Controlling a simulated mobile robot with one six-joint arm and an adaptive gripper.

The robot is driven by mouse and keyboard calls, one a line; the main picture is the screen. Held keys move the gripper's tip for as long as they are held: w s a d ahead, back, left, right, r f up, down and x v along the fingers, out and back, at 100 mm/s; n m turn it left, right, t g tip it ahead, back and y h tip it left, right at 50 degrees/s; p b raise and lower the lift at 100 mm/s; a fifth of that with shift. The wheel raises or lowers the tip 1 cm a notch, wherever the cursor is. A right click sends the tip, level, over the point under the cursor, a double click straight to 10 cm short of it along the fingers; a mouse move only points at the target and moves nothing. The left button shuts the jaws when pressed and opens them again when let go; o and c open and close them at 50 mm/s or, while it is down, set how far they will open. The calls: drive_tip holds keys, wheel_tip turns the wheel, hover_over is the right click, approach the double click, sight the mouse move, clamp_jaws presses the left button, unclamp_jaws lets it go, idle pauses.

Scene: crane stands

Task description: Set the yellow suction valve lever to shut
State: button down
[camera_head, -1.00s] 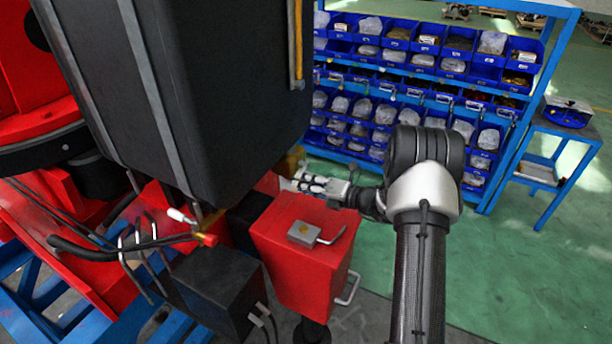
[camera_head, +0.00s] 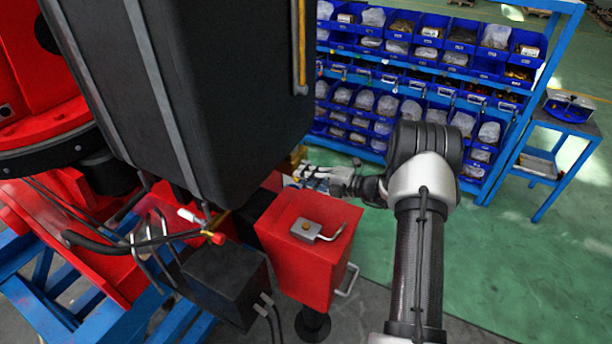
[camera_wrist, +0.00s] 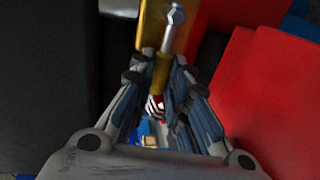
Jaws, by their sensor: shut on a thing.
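The yellow valve lever (camera_wrist: 161,74) shows in the wrist view between my fingers, under a yellow body (camera_wrist: 150,25) with a silver bolt-like pin (camera_wrist: 172,28). My gripper (camera_wrist: 157,84) is shut on the lever, with a finger on each side of it. In the head view my gripper (camera_head: 301,172) reaches left behind the red box, next to a small yellow part (camera_head: 293,158). The large dark tank hides most of the valve there, so I cannot read the lever's angle.
The dark tank (camera_head: 190,90) stands close on the left. The red box (camera_head: 305,240) with a latch is just in front of my gripper. A brass fitting with red and white ends (camera_head: 205,228) and hoses lie left.

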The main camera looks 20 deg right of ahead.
idle(0.3)
drive_tip(key=c, duration=1.5)
unclamp_jaws()
drive_tip(key=shift+c, duration=0.2)
drive_tip(key=v, duration=1.2)
